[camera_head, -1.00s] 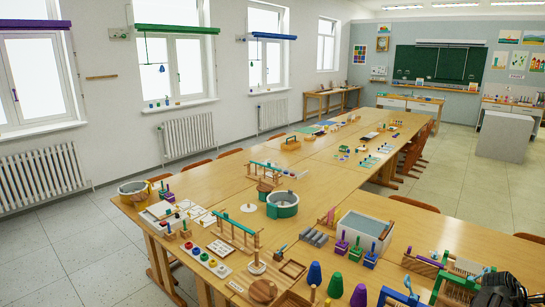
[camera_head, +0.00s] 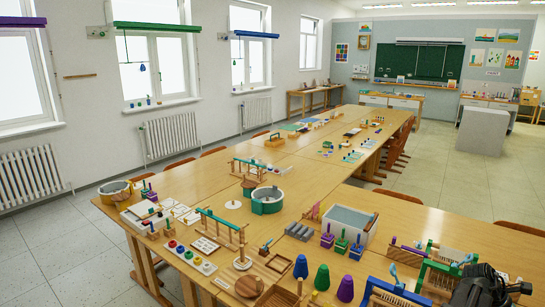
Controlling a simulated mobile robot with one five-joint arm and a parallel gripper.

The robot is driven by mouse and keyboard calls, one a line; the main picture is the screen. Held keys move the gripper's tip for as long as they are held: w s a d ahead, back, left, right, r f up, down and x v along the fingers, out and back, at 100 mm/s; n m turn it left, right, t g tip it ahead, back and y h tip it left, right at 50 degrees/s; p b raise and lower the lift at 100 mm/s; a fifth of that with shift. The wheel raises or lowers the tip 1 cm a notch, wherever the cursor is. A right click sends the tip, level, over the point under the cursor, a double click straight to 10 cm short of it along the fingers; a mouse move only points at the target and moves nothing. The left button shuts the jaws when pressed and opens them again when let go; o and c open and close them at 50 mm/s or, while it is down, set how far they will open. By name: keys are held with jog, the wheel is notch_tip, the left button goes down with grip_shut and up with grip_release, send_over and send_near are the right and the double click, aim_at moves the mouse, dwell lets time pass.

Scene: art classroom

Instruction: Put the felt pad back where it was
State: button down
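I cannot pick out the felt pad for certain. Several small flat coloured pieces lie on the far part of the long table (camera_head: 226,170), too small to tell apart. My gripper (camera_head: 487,287) seems to be the dark shape at the lower right edge, partly cut off. It is beside a green and blue wooden frame (camera_head: 440,272) on the near table. Its fingertips and anything between them are not clear.
Near me stand blue, green and purple cones (camera_head: 322,277), a grey-topped bin (camera_head: 348,222), a teal round pot (camera_head: 268,200) and a wooden tub (camera_head: 115,192). Chairs line the table's sides. Open floor lies left (camera_head: 60,245) and right of the table.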

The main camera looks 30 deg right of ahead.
notch_tip(320, 180, up, 7)
jog(key=p, duration=0.7)
jog(key=shift+r, duration=0.2)
notch_tip(320, 180, down, 8)
jog(key=b, duration=0.8)
notch_tip(320, 180, up, 8)
jog(key=p, duration=0.8)
jog(key=shift+r, duration=0.1)
notch_tip(320, 180, down, 8)
jog(key=b, duration=0.8)
jog(key=w+a+f+b, duration=0.3)
jog(key=w+f+b, duration=0.2)
jog(key=w, duration=0.1)
jog(key=f+b, duration=0.9)
jog(key=f, duration=0.1)
jog(key=shift+s+d+b, duration=0.15)
jog(key=shift+d+b, duration=0.1)
jog(key=shift+b, duration=0.15)
jog(key=shift+r, duration=0.2)
jog(key=shift+f, duration=0.15)
